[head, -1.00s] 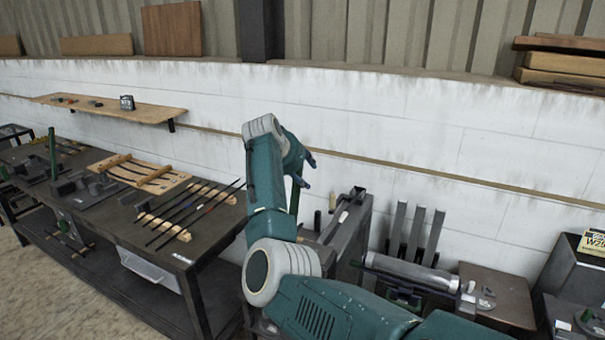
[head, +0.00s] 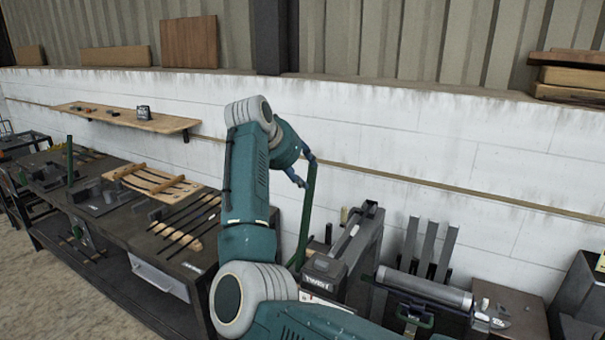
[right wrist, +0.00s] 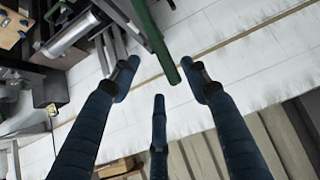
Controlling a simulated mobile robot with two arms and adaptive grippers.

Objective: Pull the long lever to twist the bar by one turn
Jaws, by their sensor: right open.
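The long green lever (head: 308,210) rises from beside a dark machine with a label that seems to read "TWISTER" (head: 322,268). It stands nearly upright, leaning slightly right. My right gripper (head: 301,170) is open at the lever's upper end, with its blue fingers close to it. In the right wrist view the lever (right wrist: 157,40) enters from the top. Its end lies between the two upper fingers of the open gripper (right wrist: 165,85), with a third finger below. I cannot tell whether any finger touches it. My arm hides part of the machine, and I cannot make out the bar to be twisted.
A workbench on the left holds thin dark rods (head: 190,225) and a wooden rack (head: 155,183). A wooden shelf (head: 125,117) is on the white wall. A grey cylinder machine (head: 425,288) stands right of the lever. The space before the wall above the lever is clear.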

